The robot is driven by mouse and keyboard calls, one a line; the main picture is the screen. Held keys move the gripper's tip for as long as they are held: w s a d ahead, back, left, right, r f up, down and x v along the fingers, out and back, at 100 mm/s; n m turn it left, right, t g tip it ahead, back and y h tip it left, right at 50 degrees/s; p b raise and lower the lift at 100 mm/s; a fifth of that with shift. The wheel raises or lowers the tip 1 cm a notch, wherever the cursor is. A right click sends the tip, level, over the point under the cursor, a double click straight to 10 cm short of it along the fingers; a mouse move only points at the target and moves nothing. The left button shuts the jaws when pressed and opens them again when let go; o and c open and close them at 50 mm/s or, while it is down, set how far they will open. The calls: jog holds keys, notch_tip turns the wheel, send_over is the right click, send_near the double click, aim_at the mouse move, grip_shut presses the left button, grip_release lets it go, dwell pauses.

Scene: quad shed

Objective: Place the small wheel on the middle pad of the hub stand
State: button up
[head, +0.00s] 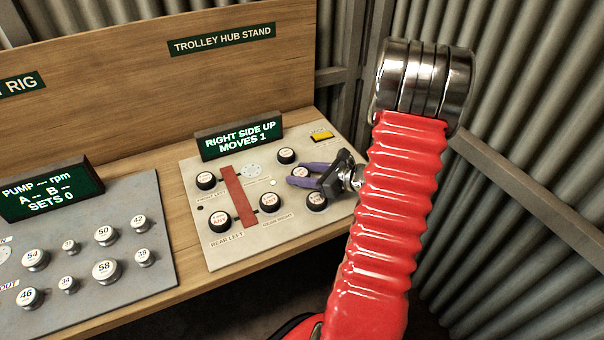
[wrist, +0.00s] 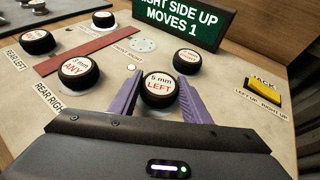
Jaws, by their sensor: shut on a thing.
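My gripper (head: 290,175) has its purple fingers closed around a black wheel with a white face reading "5 mm LEFT" (wrist: 159,86). In the head view this wheel (head: 300,172) shows between the fingers, above the right part of the hub stand (head: 237,262). A pale disc shows just under it in the wrist view; whether the wheel touches it I cannot tell. Other black wheels sit on the stand: one reading "ANY" (wrist: 79,72), one just behind the held wheel (wrist: 187,60), and several more. Which one is the small wheel is not clear by size. A dotted round plate (head: 252,170) lies bare near the middle.
A sign (head: 239,137) reads "RIGHT SIDE UP MOVES 1". A yellow jack switch (head: 321,136) is at the back right. Another panel (head: 90,205) with numbered silver knobs stands to the left.

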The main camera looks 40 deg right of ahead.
jog(key=shift+f, duration=0.2)
jog(key=o, duration=1)
jog(key=shift+o, duration=0.2)
jog(key=shift+r, duration=0.15)
jog(key=shift+s+d+r, duration=0.2)
jog(key=shift+s+d, duration=0.05)
jog(key=shift+s, duration=0.25)
jog(key=v, duration=1.1)
jog(key=shift+a, duration=0.1)
